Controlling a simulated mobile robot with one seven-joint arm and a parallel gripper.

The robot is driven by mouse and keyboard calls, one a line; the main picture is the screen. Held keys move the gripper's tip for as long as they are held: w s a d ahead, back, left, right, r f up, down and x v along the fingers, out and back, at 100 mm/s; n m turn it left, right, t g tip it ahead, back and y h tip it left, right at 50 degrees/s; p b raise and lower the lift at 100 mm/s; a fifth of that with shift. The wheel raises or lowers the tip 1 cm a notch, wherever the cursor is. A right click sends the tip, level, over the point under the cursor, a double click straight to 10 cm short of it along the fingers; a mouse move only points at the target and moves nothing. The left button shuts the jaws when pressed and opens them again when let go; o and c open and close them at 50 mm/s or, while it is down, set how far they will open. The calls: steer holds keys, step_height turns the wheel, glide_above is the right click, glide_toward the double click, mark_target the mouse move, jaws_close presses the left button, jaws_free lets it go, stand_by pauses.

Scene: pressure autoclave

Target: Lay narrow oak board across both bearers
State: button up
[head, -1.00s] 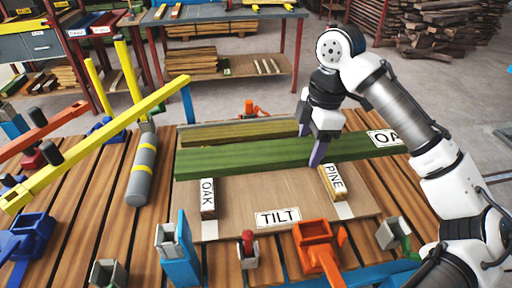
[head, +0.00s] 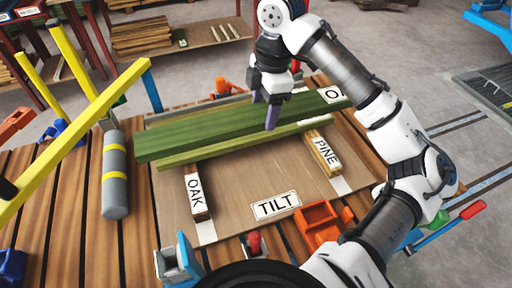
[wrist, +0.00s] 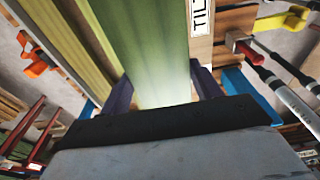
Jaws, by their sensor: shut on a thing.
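A long green board (head: 205,136) with a white label starting with "O" at its right end is held in my gripper (head: 271,112), which is shut on it right of its middle. In the wrist view the green board (wrist: 145,50) runs between the fingers. The board appears raised above the tray. The bearer labelled OAK (head: 195,192) and the bearer labelled PINE (head: 322,152) lie on the tray (head: 240,182). A thinner yellow-green board (head: 215,150) shows below the held board's front edge; whether they touch cannot be told. The bearers' far ends are hidden.
A TILT label (head: 275,206) marks the tray's front. Orange (head: 318,218) and blue (head: 178,262) clamps line the front edge. An orange clamp (head: 224,87) is behind.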

step_height(320, 180, down, 17)
steer(key=shift+f, duration=0.1)
stand_by(0.4)
steer(key=shift+f, duration=0.2)
steer(key=o, duration=1.5)
steer(key=shift+r, duration=0.1)
steer(key=r, duration=0.4)
steer(key=d+r, duration=0.1)
steer(key=r, duration=0.7)
steer(key=shift+w+d, duration=0.15)
steer(key=shift+w, duration=0.1)
